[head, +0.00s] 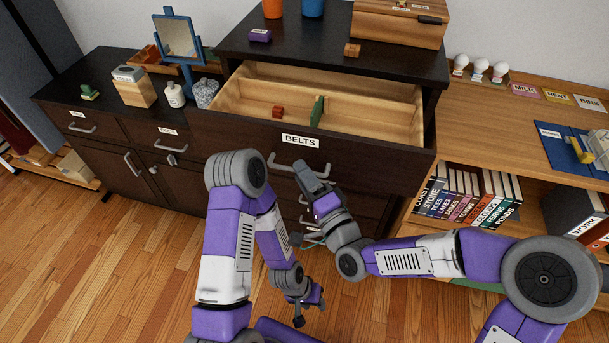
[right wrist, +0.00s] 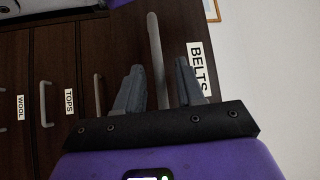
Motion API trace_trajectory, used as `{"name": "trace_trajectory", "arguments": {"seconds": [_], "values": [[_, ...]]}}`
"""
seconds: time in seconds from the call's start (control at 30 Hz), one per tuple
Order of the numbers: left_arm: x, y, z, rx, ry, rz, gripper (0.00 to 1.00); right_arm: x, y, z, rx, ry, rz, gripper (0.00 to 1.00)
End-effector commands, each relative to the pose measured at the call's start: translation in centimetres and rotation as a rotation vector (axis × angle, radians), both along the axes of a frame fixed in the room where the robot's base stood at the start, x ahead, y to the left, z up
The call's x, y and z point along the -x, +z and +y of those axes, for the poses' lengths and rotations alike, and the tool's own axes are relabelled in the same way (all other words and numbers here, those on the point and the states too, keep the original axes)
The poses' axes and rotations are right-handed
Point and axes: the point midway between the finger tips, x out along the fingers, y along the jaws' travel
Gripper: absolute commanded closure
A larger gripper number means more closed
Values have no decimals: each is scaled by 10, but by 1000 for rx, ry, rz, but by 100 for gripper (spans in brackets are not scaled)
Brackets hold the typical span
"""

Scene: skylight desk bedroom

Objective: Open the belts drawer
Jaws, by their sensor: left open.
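The belts drawer (head: 366,152), a dark front with a white BELTS label, is pulled out, showing its pale wood inside. Its grey bar handle (head: 281,164) is on the front below the label. My right gripper (head: 302,168) is at this handle. In the right wrist view the two fingers (right wrist: 158,85) are apart, with the handle bar (right wrist: 153,40) between them and gaps visible on both sides. The BELTS label (right wrist: 199,68) also shows there. My left gripper (head: 310,308) is open and empty, low over the floor in front of the dresser.
A small red block (head: 277,112) and a green upright piece (head: 317,110) are inside the drawer. A wooden box (head: 398,24) stands on the dresser top. A bookshelf (head: 425,150) is at right, a lower cabinet (head: 110,165) at left. The wood floor (head: 90,250) is clear at left.

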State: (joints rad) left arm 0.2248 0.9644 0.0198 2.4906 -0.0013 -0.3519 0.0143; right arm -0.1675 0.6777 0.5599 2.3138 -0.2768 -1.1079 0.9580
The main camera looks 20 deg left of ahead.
Motion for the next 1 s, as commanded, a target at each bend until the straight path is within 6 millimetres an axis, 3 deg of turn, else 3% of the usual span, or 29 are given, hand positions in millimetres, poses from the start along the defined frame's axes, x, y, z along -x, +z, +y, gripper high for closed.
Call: {"name": "trace_trajectory", "arguments": {"seconds": [0.27,0.53,0.7,1.0], "values": [[0,1,0,0,0,0,57,2,-1,-4,1,0,1,62],[0,6,0,0,0,0,57,28,-7,-41,3,-3,2,62],[0,-17,0,0,0,1,57,36,-12,-52,-2,-2,-5,62],[0,-29,0,0,0,0,57,44,-11,-61,0,-1,0,62]]}}
